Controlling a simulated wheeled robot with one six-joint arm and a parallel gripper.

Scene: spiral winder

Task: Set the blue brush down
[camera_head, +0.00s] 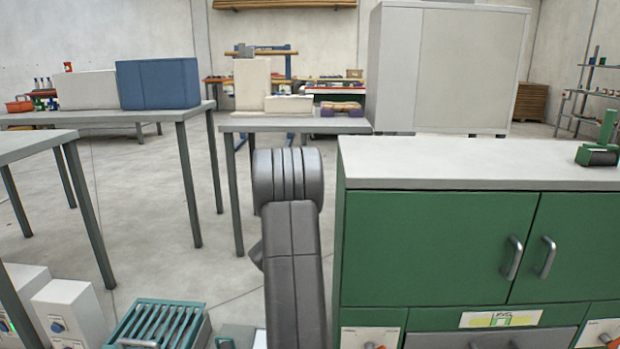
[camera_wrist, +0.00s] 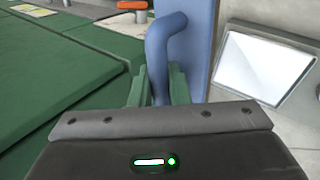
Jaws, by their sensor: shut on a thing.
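In the wrist view my gripper (camera_wrist: 158,88) has green fingers shut on a bent blue handle (camera_wrist: 162,48), which I take for the blue brush. The handle rises from between the fingers and bends right at its top toward a long flat blue piece (camera_wrist: 204,40). Whether that flat piece is part of the brush I cannot tell. No bristles show, and the lower end of the handle is hidden by my gripper. In the head view my grey arm reaches down in the middle, and neither my gripper nor the brush shows.
A green cabinet (camera_head: 433,240) with a grey top (camera_head: 450,160) stands right of my arm. A green tool (camera_head: 598,155) is on that top. A grey table (camera_head: 290,126) with pale blocks stands behind. A teal slatted crate (camera_head: 160,322) and white boxes (camera_head: 70,312) are low left.

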